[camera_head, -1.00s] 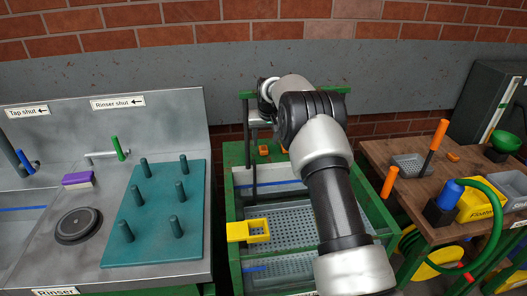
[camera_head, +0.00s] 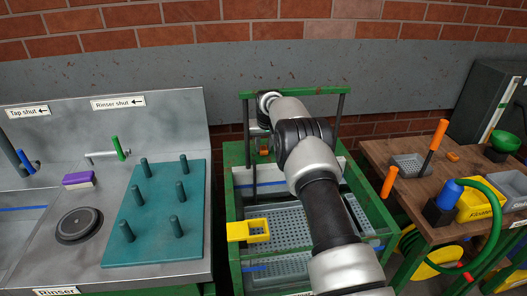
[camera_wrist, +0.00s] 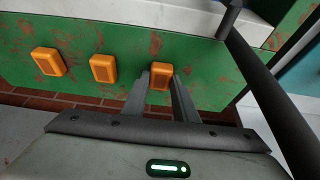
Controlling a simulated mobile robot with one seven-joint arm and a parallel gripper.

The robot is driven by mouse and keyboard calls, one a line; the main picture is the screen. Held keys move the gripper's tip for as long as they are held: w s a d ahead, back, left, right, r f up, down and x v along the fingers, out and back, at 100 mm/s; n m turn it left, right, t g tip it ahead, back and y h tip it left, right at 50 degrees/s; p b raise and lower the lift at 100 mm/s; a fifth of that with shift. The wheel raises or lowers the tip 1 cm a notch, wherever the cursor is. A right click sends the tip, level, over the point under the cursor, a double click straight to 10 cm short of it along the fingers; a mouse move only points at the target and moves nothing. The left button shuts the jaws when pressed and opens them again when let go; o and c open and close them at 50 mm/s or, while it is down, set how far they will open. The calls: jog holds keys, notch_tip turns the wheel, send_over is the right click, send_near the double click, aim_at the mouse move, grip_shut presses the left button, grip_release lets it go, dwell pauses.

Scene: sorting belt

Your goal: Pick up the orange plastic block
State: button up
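Three orange blocks sit in a row on a rusty green surface in the wrist view: a left one (camera_wrist: 48,61), a middle one (camera_wrist: 103,68) and a right one (camera_wrist: 159,77). My gripper (camera_wrist: 161,78) has its two grey fingers apart, with the right block showing between their tips. I cannot tell whether the fingers touch it. In the head view a bit of orange block (camera_head: 264,151) shows at the back of the green frame, below the end of my arm. My arm hides much of that area.
The green frame (camera_head: 234,215) holds perforated trays, with a yellow bracket (camera_head: 250,231) at its left. A dark post (camera_wrist: 270,90) crosses the wrist view at right. A steel sink with a teal peg mat (camera_head: 152,225) stands left; a wooden table (camera_head: 400,205) stands right.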

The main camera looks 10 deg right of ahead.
aim_at(264, 149)
jog(key=shift+r, duration=0.1)
notch_tip(264, 149, up, 10)
jog(key=shift+f+p, duration=0.1)
jog(key=shift+p, duration=0.2)
dwell(0.6)
